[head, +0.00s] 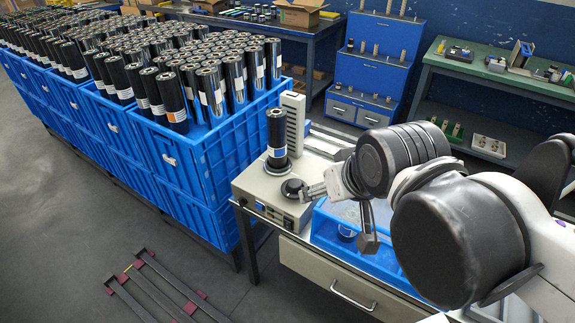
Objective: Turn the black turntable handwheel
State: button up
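The black turntable handwheel (292,187) is a small round black disc on top of the beige machine box (262,192), at its right front. A dark roll (277,135) with a white and blue label stands upright on a black round base (278,163) just behind the handwheel. My gripper (305,193) reaches in from the right, with its fingertips at the handwheel's right edge. I cannot tell whether they touch it or how far they are open. My wrist and arm cover the area to the right of the gripper.
Blue crates (205,150) full of upright dark rolls stand close on the left. A beige slotted upright (293,118) stands behind the roll. A blue tray (322,228) lies under my wrist. A metal drawer cabinet (335,268) is below. The floor at front left holds a low dark frame (150,285).

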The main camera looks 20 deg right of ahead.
jog(key=shift+c, duration=1.2)
jog(key=shift+w+r, duration=0.15)
jog(key=shift+w, duration=0.1)
jog(key=shift+c, duration=0.4)
jog(key=n+g, duration=0.7)
jog(key=n, duration=0.6)
send_over(295, 183)
notch_tip(295, 183, down, 11)
notch_tip(295, 183, down, 14)
jog(key=shift+r+b, duration=0.25)
jog(key=shift+b, duration=0.3)
jog(key=c, duration=1.1)
jog(key=shift+c, duration=0.2)
